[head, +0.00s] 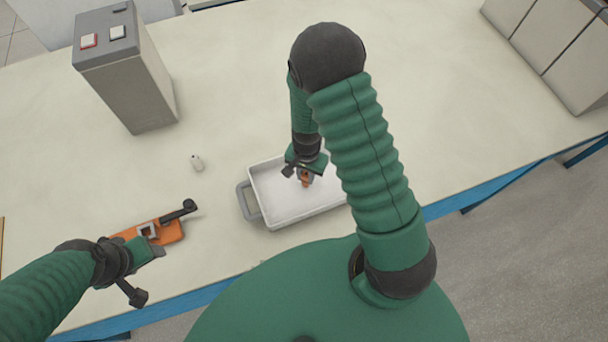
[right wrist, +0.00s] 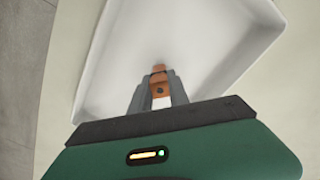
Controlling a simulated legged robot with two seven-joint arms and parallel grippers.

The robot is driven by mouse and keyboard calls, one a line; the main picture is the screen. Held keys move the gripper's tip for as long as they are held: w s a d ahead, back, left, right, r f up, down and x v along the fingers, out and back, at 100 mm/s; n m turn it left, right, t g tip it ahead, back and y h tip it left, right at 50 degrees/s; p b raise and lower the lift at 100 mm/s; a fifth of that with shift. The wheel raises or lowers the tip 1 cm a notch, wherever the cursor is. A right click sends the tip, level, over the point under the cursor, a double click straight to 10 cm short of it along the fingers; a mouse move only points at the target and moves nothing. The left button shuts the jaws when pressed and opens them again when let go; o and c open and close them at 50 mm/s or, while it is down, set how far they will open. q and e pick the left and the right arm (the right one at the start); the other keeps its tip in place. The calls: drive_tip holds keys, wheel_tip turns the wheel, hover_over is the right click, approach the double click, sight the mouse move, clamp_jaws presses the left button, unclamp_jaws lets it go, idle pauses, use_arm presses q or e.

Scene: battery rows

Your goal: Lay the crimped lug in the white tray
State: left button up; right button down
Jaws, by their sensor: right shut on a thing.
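The copper-coloured lug (right wrist: 159,82) is between the fingers of my right gripper (right wrist: 158,92) in the right wrist view, and the gripper is shut on it. In the head view this lug (head: 305,182) and my right gripper (head: 304,173) show over the inside of the white tray (head: 262,205). I cannot tell whether the lug touches the tray floor. My right arm hides the tray's right end. My left gripper (head: 158,251) is beside the orange crimping tool (head: 172,231) at lower left; its fingers are too unclear to tell their state.
More grey battery cases (head: 560,50) stand at upper right. The table's blue front edge (head: 470,197) runs close to the tray.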

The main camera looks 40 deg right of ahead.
drive_tip(key=c, duration=1.4)
unclamp_jaws()
drive_tip(key=d, duration=0.3)
drive_tip(key=shift+s+f, duration=0.2)
drive_tip(key=shift+s, duration=0.05)
drive_tip(key=shift+o, duration=0.7)
drive_tip(key=shift+a, duration=0.2)
drive_tip(key=a, duration=0.3)
drive_tip(key=shift+w+r, duration=0.2)
drive_tip(key=shift+r, duration=0.15)
wheel_tip(320, 180, up, 11)
drive_tip(key=d, duration=0.2)
use_arm(q)
drive_tip(key=shift+s+d+r+p, duration=0.25)
drive_tip(key=shift+d+r+p, duration=0.1)
drive_tip(key=shift+d+r, duration=0.4)
use_arm(e)
drive_tip(key=s+a+r+n+t, duration=0.2)
drive_tip(key=s+a+r+n, duration=0.2)
drive_tip(key=r+n, duration=0.3)
drive_tip(key=shift+s+a+n+t, duration=0.35)
drive_tip(key=shift+a+n, duration=0.4)
drive_tip(key=shift+n, duration=1.45)
